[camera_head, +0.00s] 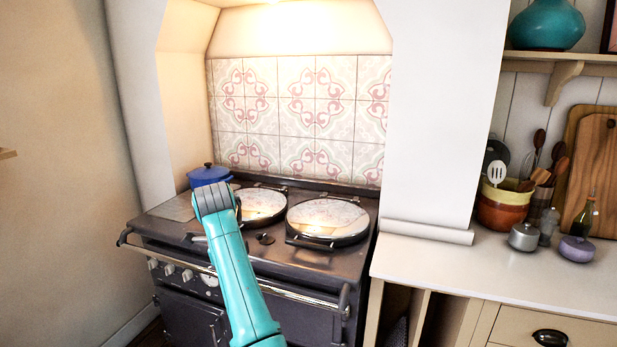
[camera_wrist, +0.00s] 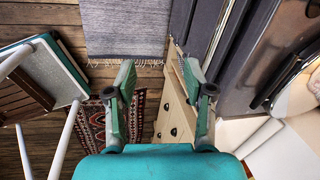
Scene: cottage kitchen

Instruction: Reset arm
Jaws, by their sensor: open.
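My gripper (camera_wrist: 158,82) shows in the wrist view, its two green fingers spread wide apart. Nothing is between the fingers, and the floor and drawer fronts show beyond them. In the head view, my teal arm (camera_head: 238,275) rises from the bottom edge in front of the stove, with a grey joint at its upper end. I cannot make out the fingers in the head view.
A dark stove (camera_head: 275,262) with two round lids stands ahead, a blue pot (camera_head: 209,176) at its back left. A counter (camera_head: 490,270) with utensils and jars is at right. The wrist view shows a chair (camera_wrist: 50,70), a grey rug (camera_wrist: 125,30) and a patterned rug (camera_wrist: 90,128).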

